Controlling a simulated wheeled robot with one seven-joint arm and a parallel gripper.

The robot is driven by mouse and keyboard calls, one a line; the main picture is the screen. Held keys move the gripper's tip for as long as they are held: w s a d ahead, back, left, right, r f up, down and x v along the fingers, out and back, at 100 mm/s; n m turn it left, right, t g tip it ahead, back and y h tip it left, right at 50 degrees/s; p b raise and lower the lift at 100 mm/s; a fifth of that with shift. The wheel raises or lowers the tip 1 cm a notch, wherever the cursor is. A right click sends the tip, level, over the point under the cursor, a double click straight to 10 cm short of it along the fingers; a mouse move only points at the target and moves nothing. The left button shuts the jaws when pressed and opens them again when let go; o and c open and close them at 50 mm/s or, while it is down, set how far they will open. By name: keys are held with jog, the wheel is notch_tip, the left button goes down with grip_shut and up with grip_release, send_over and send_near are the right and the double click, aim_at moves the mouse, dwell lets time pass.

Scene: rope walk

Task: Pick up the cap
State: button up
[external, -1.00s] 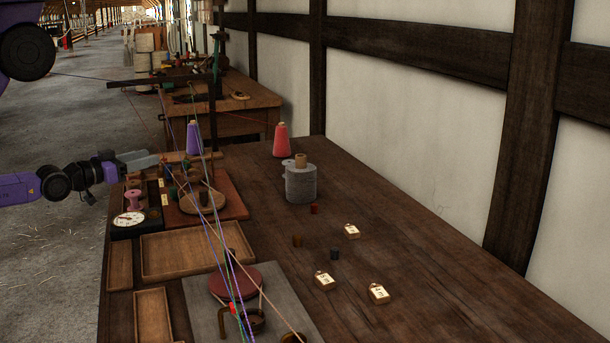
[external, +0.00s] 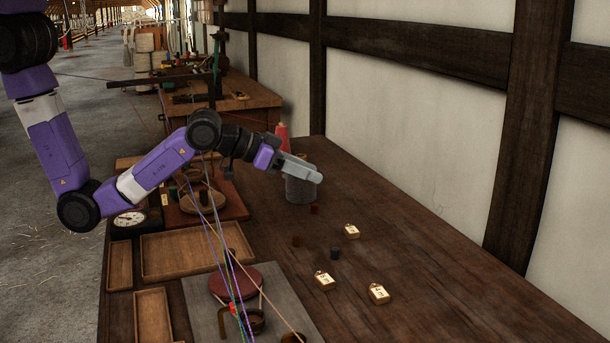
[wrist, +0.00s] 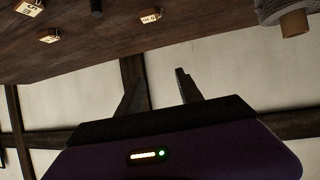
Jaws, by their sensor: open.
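I cannot pick out for certain which thing is the cap. Small short cylinders stand on the bench: a brown one (external: 296,240), a dark one (external: 335,253) and a reddish one (external: 315,208). A grey drum-like spool (external: 300,192) stands near the wall side; in the wrist view its grey side (wrist: 278,8) and a wooden core (wrist: 294,22) show at the top right. My gripper (external: 316,176) is above the bench, in front of the spool's top, which it hides in the external view. In the wrist view its fingers (wrist: 158,70) are apart with nothing between them.
Labelled wooden blocks (external: 351,231) (external: 325,281) (external: 379,293) lie on the bench. A red cone of thread (external: 282,132) stands behind my wrist. Taut strands (external: 222,235) run down the left side, over a wooden tray (external: 147,270). The bench's right front is clear.

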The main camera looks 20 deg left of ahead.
jog(key=s+d+g+y, duration=0.2)
jog(key=s+d, duration=0.1)
jog(key=s, duration=0.1)
jog(key=n+g+y, duration=0.2)
jog(key=y, duration=0.3)
send_near(296, 237)
jog(key=f, duration=0.1)
jog(key=shift+x, duration=3.9)
jog(key=shift+w+d+r, duration=0.1)
jog(key=shift+w+d, duration=0.05)
grip_shut()
